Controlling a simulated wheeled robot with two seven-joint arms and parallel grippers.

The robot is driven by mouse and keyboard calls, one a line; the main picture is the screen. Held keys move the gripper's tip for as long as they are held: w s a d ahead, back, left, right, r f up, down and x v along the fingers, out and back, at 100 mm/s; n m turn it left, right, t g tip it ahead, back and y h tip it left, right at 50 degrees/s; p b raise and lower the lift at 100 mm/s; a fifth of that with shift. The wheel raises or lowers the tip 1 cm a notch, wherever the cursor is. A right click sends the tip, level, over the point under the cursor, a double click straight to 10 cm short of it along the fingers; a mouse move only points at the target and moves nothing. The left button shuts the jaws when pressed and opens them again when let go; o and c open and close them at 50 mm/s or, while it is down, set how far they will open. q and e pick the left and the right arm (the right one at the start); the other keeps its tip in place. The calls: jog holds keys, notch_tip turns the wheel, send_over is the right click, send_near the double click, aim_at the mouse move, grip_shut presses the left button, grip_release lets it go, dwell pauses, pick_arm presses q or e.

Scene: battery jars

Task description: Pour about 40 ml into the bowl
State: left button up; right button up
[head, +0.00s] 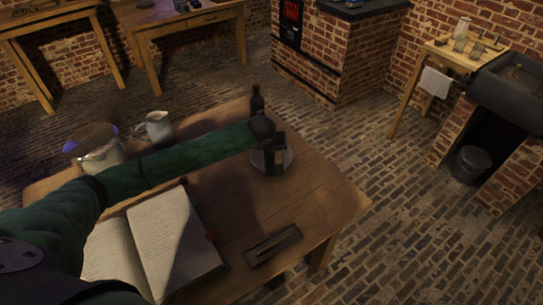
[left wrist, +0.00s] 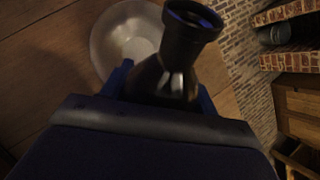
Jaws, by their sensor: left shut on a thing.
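My left gripper (head: 275,155) reaches across the table to the bowl (head: 287,164) and hides part of it in the head view. In the left wrist view the gripper (left wrist: 163,92) is shut on a dark bottle (left wrist: 175,75), with a blue finger on each side. Its flared mouth points up in that picture. The pale round bowl (left wrist: 112,40) is beyond it to the left and looks empty. I see no stream of liquid. A dark bottle shape (head: 257,103) shows just behind my wrist in the head view; I cannot tell whether it is the held one. My right gripper is out of view.
On the table (head: 338,198) lie an open book (head: 165,232) and a dark narrow tray (head: 272,245). A white jug (head: 158,127) and a large jar (head: 95,150) stand left, behind my arm. The table's right end is clear.

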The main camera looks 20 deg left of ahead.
aim_at(275, 159)
pick_arm(q)
jog(key=f+g, duration=0.1)
jog(key=f+b, duration=0.1)
jog(key=f, duration=0.1)
jog(key=shift+s+d+g+h, duration=0.15)
jog(key=shift+s+g+h, duration=0.2)
jog(key=shift+g+h, duration=0.05)
jog(key=shift+f+g, duration=0.2)
jog(key=shift+g, duration=0.1)
jog(key=shift+s+d+f+n+g+h, duration=0.15)
jog(key=shift+s+f+n+g+h, duration=0.15)
jog(key=shift+f+g, duration=0.25)
jog(key=shift+s+r+g, duration=0.1)
jog(key=shift+r+g, duration=0.15)
jog(key=shift+r, duration=0.05)
jog(key=shift+s+g+h+p, duration=0.15)
jog(key=shift+g+h+p, duration=0.25)
jog(key=shift+g, duration=0.2)
jog(key=shift+s+d+r+g+h+p, duration=0.25)
jog(key=shift+s+r+g+h+p, duration=0.15)
jog(key=shift+g+p, duration=0.75)
jog(key=shift+f, duration=0.15)
jog(key=shift+n+g, duration=0.25)
jog(key=shift+n, duration=0.05)
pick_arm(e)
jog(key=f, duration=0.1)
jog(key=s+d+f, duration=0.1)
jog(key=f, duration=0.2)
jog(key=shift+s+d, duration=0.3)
